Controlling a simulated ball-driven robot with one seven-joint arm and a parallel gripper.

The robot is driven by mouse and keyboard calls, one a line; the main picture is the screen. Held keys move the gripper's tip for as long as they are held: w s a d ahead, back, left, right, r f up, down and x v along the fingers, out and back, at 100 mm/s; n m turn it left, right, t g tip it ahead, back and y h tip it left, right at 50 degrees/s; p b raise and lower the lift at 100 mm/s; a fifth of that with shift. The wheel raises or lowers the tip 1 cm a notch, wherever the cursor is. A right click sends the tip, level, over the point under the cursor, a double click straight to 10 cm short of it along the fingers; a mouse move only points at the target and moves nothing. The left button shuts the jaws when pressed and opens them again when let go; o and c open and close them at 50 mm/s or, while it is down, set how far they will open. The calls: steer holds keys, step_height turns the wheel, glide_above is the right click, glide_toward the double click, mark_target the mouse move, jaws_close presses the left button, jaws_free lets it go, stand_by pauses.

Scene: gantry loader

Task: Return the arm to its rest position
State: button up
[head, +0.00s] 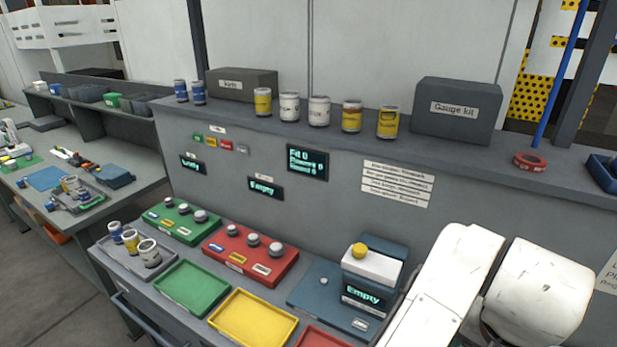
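White links of my arm (441,285) fill the lower right of the head view, in front of the bench. They are bent, with a second thick white link (541,290) to the right. My gripper is not in view, so I cannot see whether it is open or shut or holds anything. The arm covers the right part of the bench top.
Near my arm stands a device with a yellow knob (360,250) and an "Empty" display. Left of it are a yellow tray (253,318), a green tray (192,288), a red block (250,252) and a green block (184,221). A shelf (440,150) with cans and boxes runs behind.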

steer(key=d+f+n+t+h, duration=0.25)
steer(key=d+f+n, duration=0.2)
steer(key=d, duration=0.65)
steer(key=s+a+f+n+g+y, duration=0.2)
steer(key=s+a+f, duration=0.3)
steer(key=s+f, duration=0.4)
steer(key=s+a+f+n+g+y, duration=0.1)
steer(key=s+a+f+n+y, duration=0.15)
steer(key=s+a+f, duration=0.45)
step_height(320, 180, down, 12)
steer(key=s+b, duration=0.2)
steer(key=b, duration=0.8)
steer(key=shift+d, duration=0.2)
